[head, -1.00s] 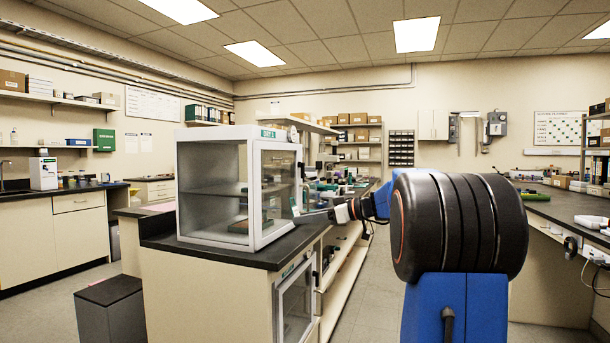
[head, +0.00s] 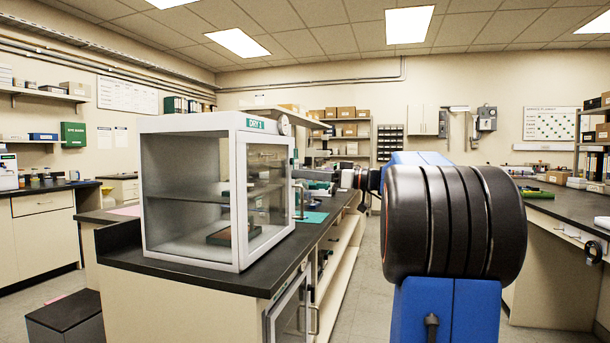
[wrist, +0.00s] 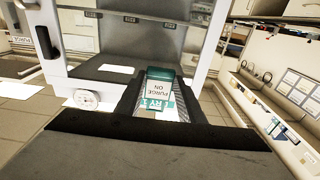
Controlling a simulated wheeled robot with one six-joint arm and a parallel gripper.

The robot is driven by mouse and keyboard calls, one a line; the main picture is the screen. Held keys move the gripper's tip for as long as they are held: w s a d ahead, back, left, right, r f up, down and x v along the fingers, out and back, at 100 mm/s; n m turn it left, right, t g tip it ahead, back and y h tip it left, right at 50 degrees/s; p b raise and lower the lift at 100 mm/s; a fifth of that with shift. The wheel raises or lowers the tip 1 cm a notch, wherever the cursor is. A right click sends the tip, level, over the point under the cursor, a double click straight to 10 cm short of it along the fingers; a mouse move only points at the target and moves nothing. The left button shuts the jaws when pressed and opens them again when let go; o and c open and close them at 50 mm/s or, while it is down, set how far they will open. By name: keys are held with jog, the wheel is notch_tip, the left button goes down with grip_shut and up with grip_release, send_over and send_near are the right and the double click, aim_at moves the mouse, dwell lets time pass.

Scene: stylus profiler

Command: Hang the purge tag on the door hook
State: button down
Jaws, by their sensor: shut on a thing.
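The purge tag (wrist: 158,88) is a small white card with a teal edge and the words "PURGE ON", upside down in the wrist view. My gripper (wrist: 160,98) is shut on it, with a finger on each side. The cabinet (head: 190,125) is white with clear panels and a green "DRY 1" label. I cannot make out the door hook; the tag is hidden in the head view.
The cabinet stands on a dark bench top (head: 170,268). A teal mat (head: 312,217) and other items lie behind it on the bench. Open floor lies to the right, before another bench (head: 565,206).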

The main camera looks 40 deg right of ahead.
jog(key=shift+f+x, duration=0.15)
jog(key=shift+x, duration=1.1)
jog(key=shift+f+x, duration=0.1)
jog(key=shift+x, duration=1.15)
jog(key=shift+w+a, duration=0.15)
jog(key=shift+x, duration=1.65)
jog(key=shift+w+a+f, duration=0.1)
jog(key=shift+f, duration=0.45)
jog(key=c, duration=1.1)
grip_release()
